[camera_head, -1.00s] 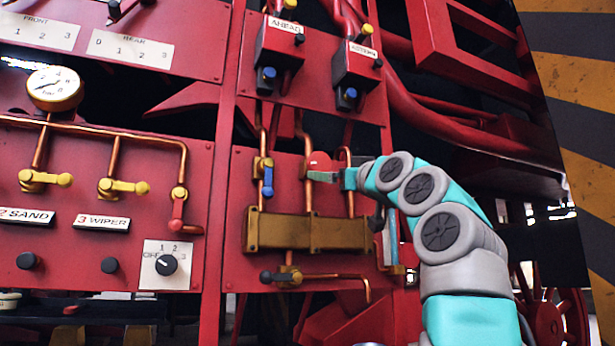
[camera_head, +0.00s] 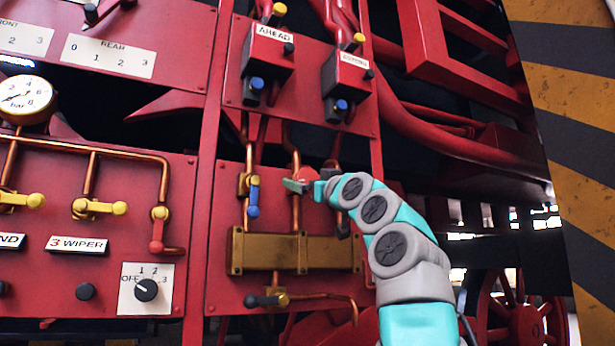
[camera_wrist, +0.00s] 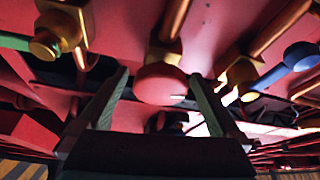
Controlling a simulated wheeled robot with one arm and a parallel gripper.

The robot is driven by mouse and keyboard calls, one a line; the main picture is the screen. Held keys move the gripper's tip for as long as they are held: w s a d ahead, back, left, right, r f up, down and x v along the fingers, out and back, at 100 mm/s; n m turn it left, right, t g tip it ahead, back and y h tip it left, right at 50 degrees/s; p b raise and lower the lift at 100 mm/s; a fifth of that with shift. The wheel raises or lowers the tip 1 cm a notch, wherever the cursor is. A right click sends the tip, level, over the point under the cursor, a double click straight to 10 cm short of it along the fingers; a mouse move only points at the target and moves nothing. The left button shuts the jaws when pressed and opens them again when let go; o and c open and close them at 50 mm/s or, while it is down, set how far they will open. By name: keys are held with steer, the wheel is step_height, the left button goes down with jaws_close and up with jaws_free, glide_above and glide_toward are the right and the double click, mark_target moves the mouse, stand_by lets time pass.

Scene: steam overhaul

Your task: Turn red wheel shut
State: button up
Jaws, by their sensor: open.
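The red wheel (camera_head: 307,173) is a small round red handle on a pipe of the red panel, right of the blue lever. In the head view my gripper partly hides it. In the wrist view the wheel (camera_wrist: 160,84) shows as a red disc on a brass valve body. My gripper (camera_head: 297,186) is in front of the panel at the wheel. In the wrist view its two fingers (camera_wrist: 158,76) are apart, one on each side of the disc in the picture. I cannot tell whether they touch it or how far the disc lies beyond the tips.
The blue lever (camera_head: 253,197) is close to the left of my gripper. A brass block (camera_head: 280,251) sits below it, and a black-handled valve (camera_head: 268,300) lower still. The AHEAD box (camera_head: 268,60) is above. Copper pipes run around the wheel.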

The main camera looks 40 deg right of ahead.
steer(key=c, duration=1.3)
